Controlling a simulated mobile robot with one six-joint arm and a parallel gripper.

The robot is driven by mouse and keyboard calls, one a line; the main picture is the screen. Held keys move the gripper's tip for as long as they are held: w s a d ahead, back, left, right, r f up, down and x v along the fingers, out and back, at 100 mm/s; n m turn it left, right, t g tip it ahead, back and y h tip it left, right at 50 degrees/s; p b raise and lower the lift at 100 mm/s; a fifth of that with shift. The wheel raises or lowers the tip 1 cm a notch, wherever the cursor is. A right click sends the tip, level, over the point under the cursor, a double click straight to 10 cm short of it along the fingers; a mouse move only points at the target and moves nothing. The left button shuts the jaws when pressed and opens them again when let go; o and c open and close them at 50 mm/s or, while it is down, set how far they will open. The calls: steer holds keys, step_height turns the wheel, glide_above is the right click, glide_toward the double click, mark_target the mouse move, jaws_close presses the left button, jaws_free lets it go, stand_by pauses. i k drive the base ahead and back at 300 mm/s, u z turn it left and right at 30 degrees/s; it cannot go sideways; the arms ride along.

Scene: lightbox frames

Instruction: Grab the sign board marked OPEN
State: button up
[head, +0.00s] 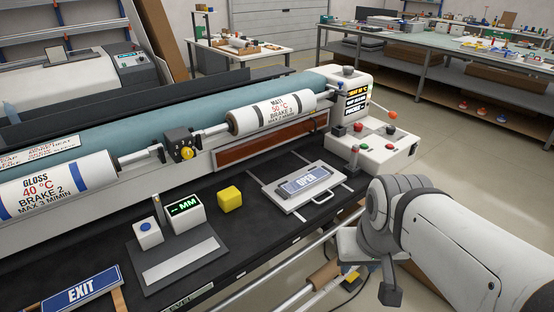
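The OPEN sign board (306,181) is a blue plate with white letters. It lies flat on a white tray-like panel (279,196) on the black bench. A handle is at the panel's front edge. An EXIT sign board (82,289), also blue, lies at the bottom left, partly cut off by the frame. My white arm comes in from the right, to the right of and nearer than the OPEN sign. Its dark end part (390,291) points down. I cannot make out any fingers or whether they are open or shut.
A yellow cube (229,198) and a measuring device with a MM display (185,212) stand left of the panel. The laminator rollers (270,108) run behind. A control box with buttons (384,145) stands right of the panel. Bare black bench (246,240) lies in front.

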mark_target(299, 185)
steer(key=u, duration=0.05)
steer(key=i, duration=1)
steer(key=u, duration=0.05)
